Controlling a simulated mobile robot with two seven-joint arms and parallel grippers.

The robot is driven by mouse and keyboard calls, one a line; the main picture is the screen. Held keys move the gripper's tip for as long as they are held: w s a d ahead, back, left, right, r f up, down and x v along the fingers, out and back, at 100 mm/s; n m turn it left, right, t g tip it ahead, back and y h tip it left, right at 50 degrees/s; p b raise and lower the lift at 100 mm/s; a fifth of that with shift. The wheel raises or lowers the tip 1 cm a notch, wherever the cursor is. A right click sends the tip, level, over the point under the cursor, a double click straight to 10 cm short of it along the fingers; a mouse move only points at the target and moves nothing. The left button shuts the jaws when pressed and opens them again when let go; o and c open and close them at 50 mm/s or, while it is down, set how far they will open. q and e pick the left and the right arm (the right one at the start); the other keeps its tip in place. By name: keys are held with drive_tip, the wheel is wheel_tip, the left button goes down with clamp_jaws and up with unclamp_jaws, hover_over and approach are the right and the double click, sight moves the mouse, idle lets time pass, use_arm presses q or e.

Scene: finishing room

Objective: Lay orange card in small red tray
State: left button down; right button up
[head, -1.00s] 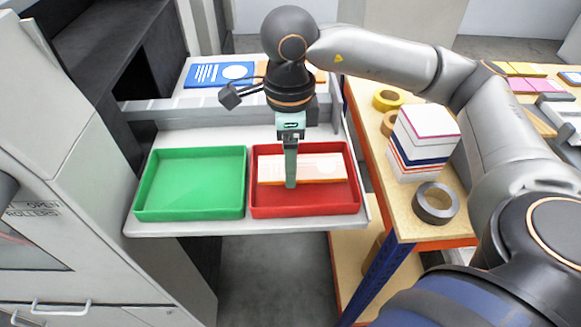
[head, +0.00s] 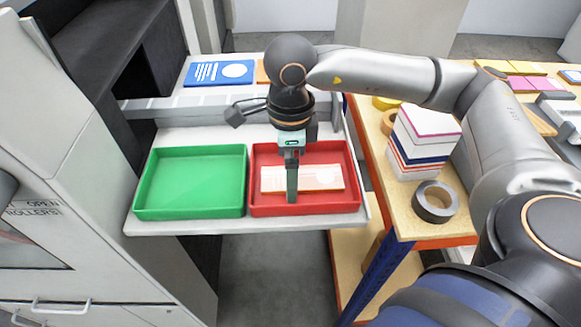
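The small red tray (head: 258,207) sits on the pale shelf, right of a green tray. A pale card with orange tint (head: 325,183) lies inside the red tray's outline, roughly level, low between its walls. Whether it rests fully on the tray floor is hard to tell. My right gripper (head: 292,197) points straight down into the tray, over the card's left-middle part. One finger shows in front of the card; the other is hidden, so its opening is unclear. My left gripper is not in view.
The green tray (head: 190,185) is empty. A blue card (head: 203,74) and an orange piece (head: 262,72), partly hidden, lie on the shelf behind. The right-hand table holds a card stack (head: 420,140) and a dark tape roll (head: 435,203) near its edge.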

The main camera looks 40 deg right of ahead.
drive_tip(key=shift+r, duration=0.1)
wheel_tip(320, 180, up, 12)
drive_tip(key=shift+p, duration=0.45)
idle(1.6)
